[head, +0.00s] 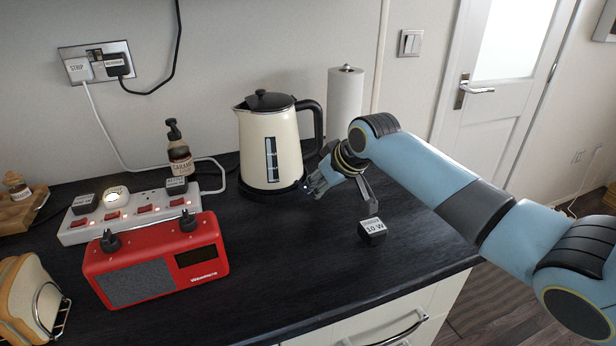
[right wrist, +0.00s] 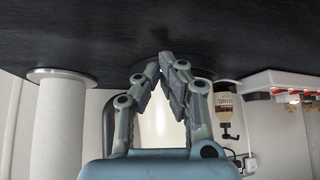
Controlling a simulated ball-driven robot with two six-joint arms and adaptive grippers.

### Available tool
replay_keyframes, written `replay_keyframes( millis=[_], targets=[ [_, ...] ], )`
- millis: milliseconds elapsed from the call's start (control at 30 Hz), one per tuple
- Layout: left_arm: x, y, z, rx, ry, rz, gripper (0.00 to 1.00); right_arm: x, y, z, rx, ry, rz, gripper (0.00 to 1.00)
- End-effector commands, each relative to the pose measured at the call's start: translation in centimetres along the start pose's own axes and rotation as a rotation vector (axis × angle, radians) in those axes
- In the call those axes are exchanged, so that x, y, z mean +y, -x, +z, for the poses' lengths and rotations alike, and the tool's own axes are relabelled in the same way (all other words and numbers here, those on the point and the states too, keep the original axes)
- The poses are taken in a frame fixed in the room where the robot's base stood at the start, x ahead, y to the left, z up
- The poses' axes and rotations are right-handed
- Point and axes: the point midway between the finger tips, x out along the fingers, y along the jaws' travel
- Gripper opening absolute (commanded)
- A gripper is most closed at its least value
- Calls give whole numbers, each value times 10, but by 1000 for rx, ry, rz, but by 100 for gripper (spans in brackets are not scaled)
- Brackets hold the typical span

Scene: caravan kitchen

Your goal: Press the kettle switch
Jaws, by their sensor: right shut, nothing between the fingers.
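The cream kettle (head: 268,150) with a black lid and handle stands upright on its dark base (head: 268,193) on the counter. My right gripper (head: 312,187) is shut and empty, its fingertips low at the right edge of that base. A small bluish light shows there; I cannot make out the switch itself, and I cannot tell whether the tips touch it. In the right wrist view, which is upside down, my right gripper (right wrist: 168,62) has its fingertips together in front of the kettle (right wrist: 160,125), which is mostly hidden behind the fingers. My left gripper is not in view.
A paper roll (head: 345,97) stands behind my right gripper. A black 10 W block (head: 372,232) lies to the right. A red radio (head: 155,262), a white power strip (head: 75,232) and a brown bottle (head: 180,157) are on the left. The counter's front middle is clear.

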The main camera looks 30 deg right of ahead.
Motion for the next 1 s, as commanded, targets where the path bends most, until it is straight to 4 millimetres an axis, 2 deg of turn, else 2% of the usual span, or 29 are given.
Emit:
replay_keyframes(
  millis=[33, 67, 333, 467, 567, 800, 1000],
  targets=[
    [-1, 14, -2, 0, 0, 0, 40, 0, 10, 0, -1, 0, 0, 0],
    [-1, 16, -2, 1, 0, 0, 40, 0, 12, 1, 0, 0, 1, 0],
    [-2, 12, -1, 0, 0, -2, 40, 0, 8, 5, 1, 0, 0, 0],
    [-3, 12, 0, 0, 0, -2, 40, 1, 14, 5, 1, 2, 2, 0],
    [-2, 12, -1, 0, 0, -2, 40, 1, 27, 5, 2, 3, 2, 0],
    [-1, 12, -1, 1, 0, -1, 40, 1, 79, 5, 2, 6, 3, 0],
    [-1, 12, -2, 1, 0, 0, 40, 1, 113, 6, 0, 4, 2, 0]
  ],
)
